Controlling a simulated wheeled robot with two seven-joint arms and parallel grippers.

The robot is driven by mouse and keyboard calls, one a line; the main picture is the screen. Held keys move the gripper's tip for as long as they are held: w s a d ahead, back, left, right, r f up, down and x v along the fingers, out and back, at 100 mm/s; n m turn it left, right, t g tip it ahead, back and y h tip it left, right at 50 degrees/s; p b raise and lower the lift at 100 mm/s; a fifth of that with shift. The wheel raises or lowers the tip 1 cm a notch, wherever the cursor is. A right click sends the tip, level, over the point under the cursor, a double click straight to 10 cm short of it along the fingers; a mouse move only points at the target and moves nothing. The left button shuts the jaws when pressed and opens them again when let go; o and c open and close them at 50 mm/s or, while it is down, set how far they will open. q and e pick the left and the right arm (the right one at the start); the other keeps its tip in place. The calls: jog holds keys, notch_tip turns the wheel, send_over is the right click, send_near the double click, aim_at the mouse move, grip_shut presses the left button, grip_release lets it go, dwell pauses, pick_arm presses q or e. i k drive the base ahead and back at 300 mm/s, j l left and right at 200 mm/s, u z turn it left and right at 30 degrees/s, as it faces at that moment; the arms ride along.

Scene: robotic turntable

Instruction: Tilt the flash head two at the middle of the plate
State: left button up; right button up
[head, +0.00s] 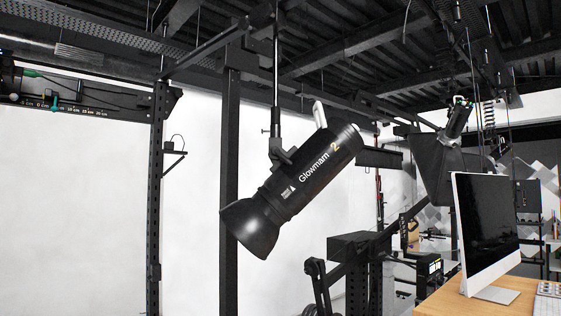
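Flash head two (300,180) is a black cylinder marked "Glowmam 2" with a flared reflector (252,228). It hangs in the middle of the head view from a vertical pole (276,90) by a bracket (284,154). It is tilted, with the reflector pointing down and to the left and its rear end up to the right. A pale handle (319,114) sticks up near its rear end. The plate is not in view. Neither of my grippers is in view.
A second lamp with a black softbox (437,167) hangs at the right. Below it, a monitor (488,233) stands on a wooden desk (450,299). Dark upright posts (229,190) stand behind flash head two. A scaled rail (75,107) is at upper left.

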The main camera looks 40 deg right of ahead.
aim_at(335, 142)
jog(key=z, duration=1.45)
jog(key=u, duration=1.85)
jog(key=l+z, duration=0.1)
jog(key=z, duration=1.85)
